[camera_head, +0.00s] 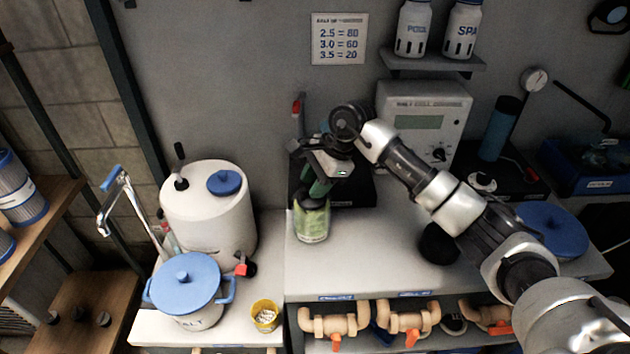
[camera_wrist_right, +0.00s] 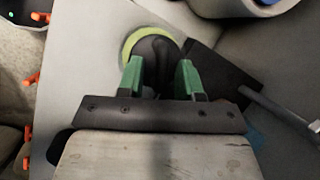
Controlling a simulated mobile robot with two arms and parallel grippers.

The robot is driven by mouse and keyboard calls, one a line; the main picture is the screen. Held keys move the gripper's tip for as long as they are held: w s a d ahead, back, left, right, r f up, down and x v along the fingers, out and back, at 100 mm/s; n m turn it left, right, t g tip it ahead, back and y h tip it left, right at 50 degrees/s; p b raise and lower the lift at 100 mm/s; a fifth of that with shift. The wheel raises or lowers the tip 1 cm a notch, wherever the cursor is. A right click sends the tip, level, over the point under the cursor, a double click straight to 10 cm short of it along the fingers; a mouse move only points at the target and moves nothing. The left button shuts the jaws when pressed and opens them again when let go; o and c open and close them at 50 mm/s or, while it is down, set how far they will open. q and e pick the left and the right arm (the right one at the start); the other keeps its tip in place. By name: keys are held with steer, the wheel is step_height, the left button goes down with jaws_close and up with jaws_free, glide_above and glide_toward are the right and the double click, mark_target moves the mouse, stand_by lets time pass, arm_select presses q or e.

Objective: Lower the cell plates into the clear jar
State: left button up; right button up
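The clear jar (camera_head: 311,222), with green contents, stands on the grey counter below my right gripper (camera_head: 318,190). In the right wrist view the jar's yellow-green rim (camera_wrist_right: 128,44) curves around a dark round piece (camera_wrist_right: 155,46), which looks like the top of the cell plates; the plates themselves are hidden. The green fingers of my right gripper (camera_wrist_right: 159,74) stand apart on either side of this dark piece's raised middle. I cannot tell whether they press on it. My left gripper is not in view.
A white cell tester (camera_head: 420,118) stands behind the arm. A white drum (camera_head: 210,215), a blue-lidded salt pot (camera_head: 187,285) and a yellow cup (camera_head: 265,316) stand left of the jar. A dark round object (camera_head: 438,243) is to its right, with bare counter between.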

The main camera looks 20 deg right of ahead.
steer(key=shift+o, duration=0.6)
steer(key=shift+f, duration=0.1)
steer(key=shift+d+r, duration=0.15)
steer(key=shift+r, duration=0.15)
steer(key=b+v, duration=0.2)
steer(key=v, duration=0.8)
steer(key=shift+r, duration=0.15)
